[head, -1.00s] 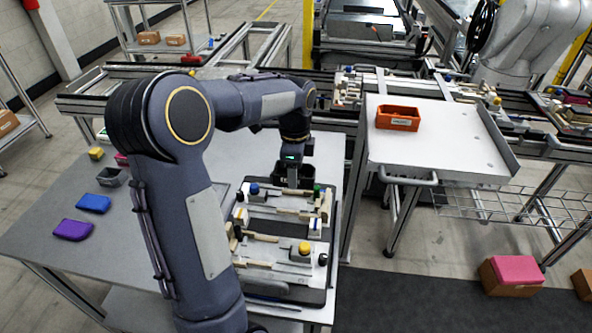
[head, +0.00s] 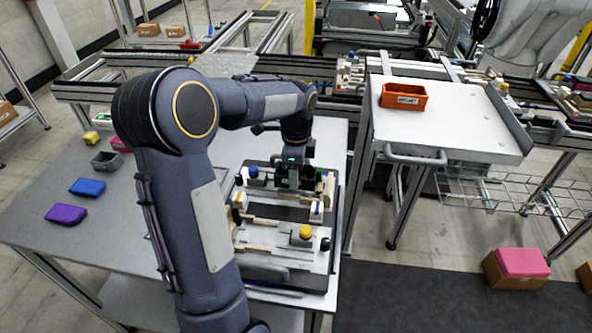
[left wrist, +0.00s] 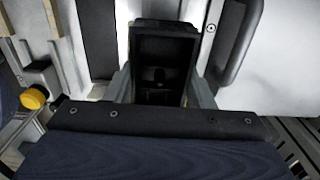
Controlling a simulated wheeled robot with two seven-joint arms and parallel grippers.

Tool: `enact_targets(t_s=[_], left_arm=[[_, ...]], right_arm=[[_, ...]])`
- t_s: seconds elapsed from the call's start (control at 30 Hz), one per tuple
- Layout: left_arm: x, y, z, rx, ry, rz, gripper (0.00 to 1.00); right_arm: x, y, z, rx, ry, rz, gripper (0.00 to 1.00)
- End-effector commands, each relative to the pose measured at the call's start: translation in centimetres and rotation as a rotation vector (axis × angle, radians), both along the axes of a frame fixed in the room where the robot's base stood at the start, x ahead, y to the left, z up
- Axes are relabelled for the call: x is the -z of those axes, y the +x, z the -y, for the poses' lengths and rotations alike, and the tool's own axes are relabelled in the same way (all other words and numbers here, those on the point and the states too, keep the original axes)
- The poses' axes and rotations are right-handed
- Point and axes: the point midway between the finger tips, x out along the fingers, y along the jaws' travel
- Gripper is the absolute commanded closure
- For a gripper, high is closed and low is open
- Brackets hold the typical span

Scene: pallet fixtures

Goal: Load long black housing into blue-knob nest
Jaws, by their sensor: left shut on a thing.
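My left gripper (head: 292,184) is shut on the long black housing (left wrist: 160,62). In the left wrist view, the housing is an open-topped dark box between the two fingers (left wrist: 160,88). In the head view, the gripper is over the back part of the fixture pallet (head: 237,262), just right of the blue knob (head: 253,172). The gripper and arm hide most of the housing and nest there. I cannot tell whether the housing touches the nest. My right gripper is not in view.
A yellow knob (head: 305,232) marks the front of the pallet. An orange bin (head: 404,96) stands on the white cart at right.

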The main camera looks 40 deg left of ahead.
Motion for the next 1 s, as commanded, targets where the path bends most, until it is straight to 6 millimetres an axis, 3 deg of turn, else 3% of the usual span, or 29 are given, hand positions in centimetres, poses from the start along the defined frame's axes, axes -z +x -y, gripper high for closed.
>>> enact_targets(t_s=[0.77, 0.8, 1.0], left_arm=[[2.0, 0.0, 0.0, 0.0, 0.0, 0.0, 0.77], [1.9, 0.0, 0.0, 0.0, 0.0, 0.0, 0.47], [1.9, 0.0, 0.0, 0.0, 0.0, 0.0, 0.26]], right_arm=[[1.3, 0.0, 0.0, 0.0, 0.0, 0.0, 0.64], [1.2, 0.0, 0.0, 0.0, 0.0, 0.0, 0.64], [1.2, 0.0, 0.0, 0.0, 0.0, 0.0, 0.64]])
